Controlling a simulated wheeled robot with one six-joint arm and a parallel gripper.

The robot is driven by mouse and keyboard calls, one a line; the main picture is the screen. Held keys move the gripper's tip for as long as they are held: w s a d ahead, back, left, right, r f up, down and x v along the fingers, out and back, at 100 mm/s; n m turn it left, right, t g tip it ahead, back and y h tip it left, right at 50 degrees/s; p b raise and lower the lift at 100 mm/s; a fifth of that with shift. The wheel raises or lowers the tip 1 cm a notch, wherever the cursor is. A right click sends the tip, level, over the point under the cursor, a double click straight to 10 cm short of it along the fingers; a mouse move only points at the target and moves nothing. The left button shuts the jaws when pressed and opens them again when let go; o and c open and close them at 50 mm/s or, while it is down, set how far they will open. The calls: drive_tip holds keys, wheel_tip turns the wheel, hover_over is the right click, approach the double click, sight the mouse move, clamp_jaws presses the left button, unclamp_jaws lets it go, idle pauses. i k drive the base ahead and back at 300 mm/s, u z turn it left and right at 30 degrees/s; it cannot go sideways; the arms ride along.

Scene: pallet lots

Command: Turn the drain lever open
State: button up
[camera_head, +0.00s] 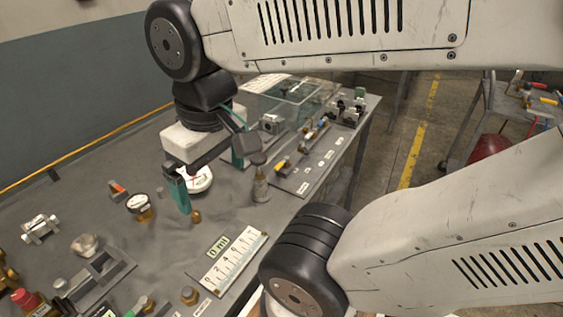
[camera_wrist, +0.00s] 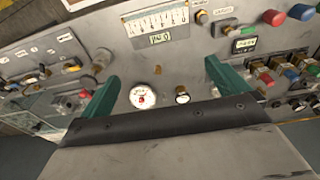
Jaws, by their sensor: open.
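My gripper (camera_head: 208,174) hangs over the grey bench, its two teal fingers spread wide with nothing between them. In the wrist view my gripper (camera_wrist: 165,88) is also open, with a round gauge (camera_wrist: 143,96) showing between and beyond the fingers. A plate of small valves (camera_head: 318,160) with yellow and blue handles lies to the right of my gripper, apart from it. The same valve plate (camera_wrist: 40,48) shows at upper left in the wrist view. I cannot tell which handle is the drain lever, nor read its label or position.
A clear tank (camera_head: 290,88) stands behind my gripper. A white dial (camera_head: 198,180), small gauge (camera_head: 139,204), metal bottle (camera_head: 261,186) and scale board (camera_head: 228,262) sit nearby. More fittings and a red knob (camera_head: 22,297) crowd the lower left. Bare bench lies at far left.

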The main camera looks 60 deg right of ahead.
sight(286, 157)
drive_tip(key=u, duration=0.05)
drive_tip(key=k, duration=0.5)
drive_tip(key=u, duration=1.45)
drive_tip(key=k, duration=0.65)
drive_tip(key=z, duration=1)
drive_tip(key=i, duration=0.5)
drive_tip(key=z, duration=0.05)
